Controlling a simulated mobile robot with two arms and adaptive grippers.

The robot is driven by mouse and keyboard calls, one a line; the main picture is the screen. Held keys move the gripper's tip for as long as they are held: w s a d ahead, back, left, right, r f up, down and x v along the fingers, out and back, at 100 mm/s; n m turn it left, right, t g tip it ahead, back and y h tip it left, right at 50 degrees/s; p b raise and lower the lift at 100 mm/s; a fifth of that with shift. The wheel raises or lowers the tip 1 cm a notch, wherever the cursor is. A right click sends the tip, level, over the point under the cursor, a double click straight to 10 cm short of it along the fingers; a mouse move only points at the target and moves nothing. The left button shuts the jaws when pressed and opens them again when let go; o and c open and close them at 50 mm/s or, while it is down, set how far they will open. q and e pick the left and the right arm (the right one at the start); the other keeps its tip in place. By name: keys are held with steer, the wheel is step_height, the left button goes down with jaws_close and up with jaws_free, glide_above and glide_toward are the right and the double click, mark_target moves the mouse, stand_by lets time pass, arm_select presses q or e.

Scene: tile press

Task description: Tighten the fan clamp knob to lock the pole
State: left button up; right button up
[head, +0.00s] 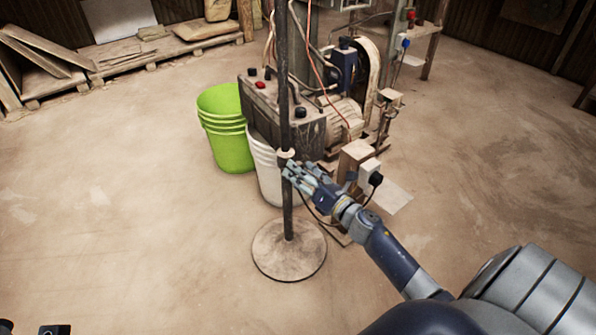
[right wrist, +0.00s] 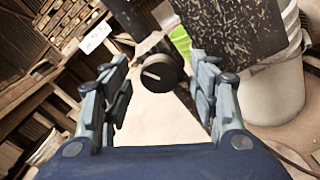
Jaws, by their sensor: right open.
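The dark fan pole (head: 286,90) stands upright on a round base (head: 289,262) in the head view. A clamp (head: 285,157) sits partway up the pole. In the right wrist view the round black clamp knob (right wrist: 161,73), with a pale line on its face, shows between the fingertips. My right gripper (head: 289,171) is at the clamp, just right of the pole. It is open in the right wrist view (right wrist: 161,88), one finger on each side of the knob, with gaps on both sides. Dark parts at the lower left of the head view may be my left gripper.
Behind the pole stand a green bucket stack (head: 227,128), a white bucket (head: 266,170) and a machine (head: 330,100) with cables. A box with a black plug (head: 375,178) is close behind my right arm. The floor left of the pole is clear.

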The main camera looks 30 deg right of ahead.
steer(key=shift+w+a, duration=0.1)
steer(key=shift+w, duration=0.75)
steer(key=shift+c, duration=0.6)
steer(key=c, duration=1)
